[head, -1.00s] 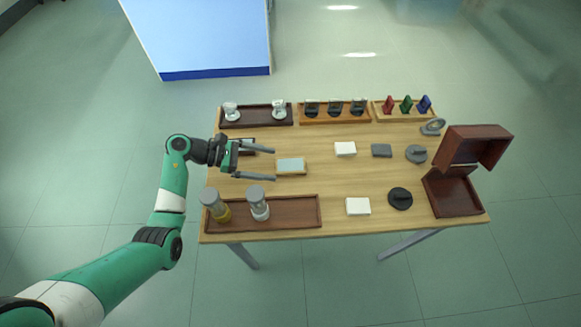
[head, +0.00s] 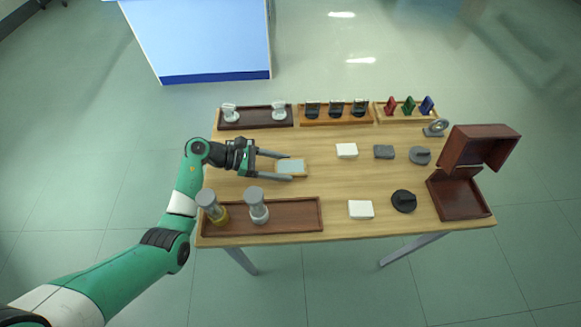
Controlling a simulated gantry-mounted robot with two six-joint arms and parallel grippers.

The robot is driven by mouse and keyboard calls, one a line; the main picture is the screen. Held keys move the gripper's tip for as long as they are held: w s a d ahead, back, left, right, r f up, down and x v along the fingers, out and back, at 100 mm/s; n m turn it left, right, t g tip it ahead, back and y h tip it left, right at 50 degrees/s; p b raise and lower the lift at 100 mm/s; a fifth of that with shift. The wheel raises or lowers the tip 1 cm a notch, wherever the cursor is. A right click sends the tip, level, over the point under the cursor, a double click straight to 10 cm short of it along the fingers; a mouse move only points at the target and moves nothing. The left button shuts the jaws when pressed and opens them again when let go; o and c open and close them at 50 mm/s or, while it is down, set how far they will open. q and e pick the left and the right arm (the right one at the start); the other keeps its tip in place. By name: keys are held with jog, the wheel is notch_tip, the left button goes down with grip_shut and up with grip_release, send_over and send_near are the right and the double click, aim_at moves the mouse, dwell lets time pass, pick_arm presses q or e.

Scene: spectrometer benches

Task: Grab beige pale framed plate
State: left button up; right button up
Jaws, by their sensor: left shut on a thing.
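The beige pale framed plate (head: 292,165) is a small flat rectangle with a pale blue-grey face, at the left middle of the wooden table in the head view. My left gripper (head: 287,166) reaches in from the left with one finger along the plate's far side and one along its near side. It is shut on the plate, which still appears flat at table height; I cannot tell whether it touches the table. My right gripper is not in view.
Below the gripper, a brown tray (head: 290,215) holds two capped jars (head: 257,208). Trays with small holders line the back edge. White blocks (head: 346,150), dark pieces (head: 403,201) and an open brown box (head: 460,197) stand to the right. Bare wood lies between.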

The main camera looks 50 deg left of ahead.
aim_at(282, 167)
pick_arm(q)
jog(key=c, duration=0.4)
notch_tip(282, 167, up, 9)
jog(key=p, duration=0.4)
jog(key=shift+r+p, duration=0.35)
jog(key=shift+r, duration=0.15)
